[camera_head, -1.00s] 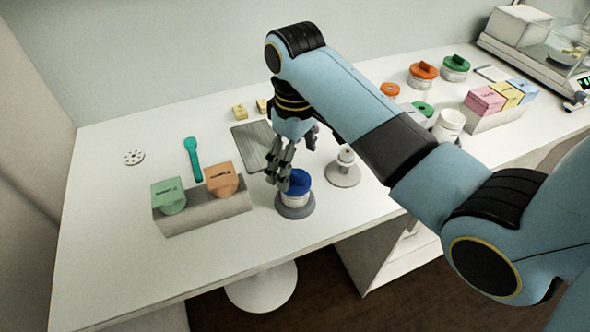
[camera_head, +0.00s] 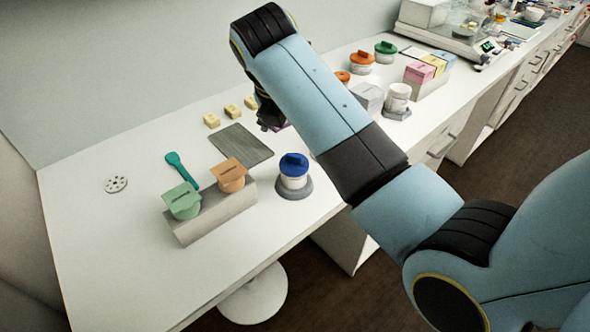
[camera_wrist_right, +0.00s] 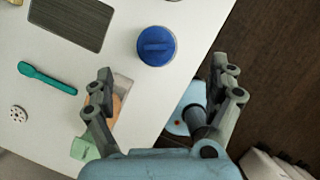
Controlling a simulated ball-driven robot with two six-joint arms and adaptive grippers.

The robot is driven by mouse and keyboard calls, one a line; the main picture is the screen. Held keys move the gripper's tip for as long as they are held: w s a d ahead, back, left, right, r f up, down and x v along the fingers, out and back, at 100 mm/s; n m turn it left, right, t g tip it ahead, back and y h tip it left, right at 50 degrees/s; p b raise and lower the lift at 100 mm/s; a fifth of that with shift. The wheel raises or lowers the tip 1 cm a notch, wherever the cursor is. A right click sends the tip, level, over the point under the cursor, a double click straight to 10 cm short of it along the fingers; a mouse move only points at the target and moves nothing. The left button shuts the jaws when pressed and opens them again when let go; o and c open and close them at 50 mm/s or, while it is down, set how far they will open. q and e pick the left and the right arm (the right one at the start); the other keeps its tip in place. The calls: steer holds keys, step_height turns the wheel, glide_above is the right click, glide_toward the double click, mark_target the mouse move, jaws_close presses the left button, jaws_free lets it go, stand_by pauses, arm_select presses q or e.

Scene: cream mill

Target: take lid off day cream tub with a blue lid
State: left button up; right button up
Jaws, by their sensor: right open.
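The day cream tub (camera_head: 294,180) is a white tub with its blue lid (camera_head: 294,163) on, standing upright on a round grey base (camera_head: 305,190). In the right wrist view the blue lid (camera_wrist_right: 156,45), with a raised bar across it, lies ahead of the open fingers and apart from them. My right gripper (camera_wrist_right: 165,82) is open and empty above the table's front edge. In the head view my right arm's forearm hides most of that gripper. My left gripper is not in view.
A grey rack (camera_head: 216,215) with a green-lidded and an orange-lidded tub stands left of the blue-lidded tub. A dark board (camera_head: 241,145), a teal spatula (camera_head: 182,170) and yellow blocks (camera_head: 231,111) lie behind. A white cup (camera_head: 398,97) stands to the right.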

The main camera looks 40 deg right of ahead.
glide_above(294, 156)
steer(key=s, duration=0.1)
step_height(294, 156, down, 4)
steer(key=shift+s+a+f, duration=0.1)
steer(key=shift+f, duration=0.55)
steer(key=f, duration=0.2)
steer(key=w+f+p, duration=0.1)
steer(key=f, duration=0.1)
steer(key=shift+w+f, duration=0.15)
steer(key=shift+f, duration=0.05)
steer(key=shift+d+f, duration=0.2)
steer(key=shift+c, duration=0.8)
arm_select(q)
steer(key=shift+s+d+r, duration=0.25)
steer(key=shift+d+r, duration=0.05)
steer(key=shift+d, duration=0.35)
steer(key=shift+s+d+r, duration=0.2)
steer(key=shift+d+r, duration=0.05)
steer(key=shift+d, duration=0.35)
arm_select(e)
steer(key=c, duration=0.7)
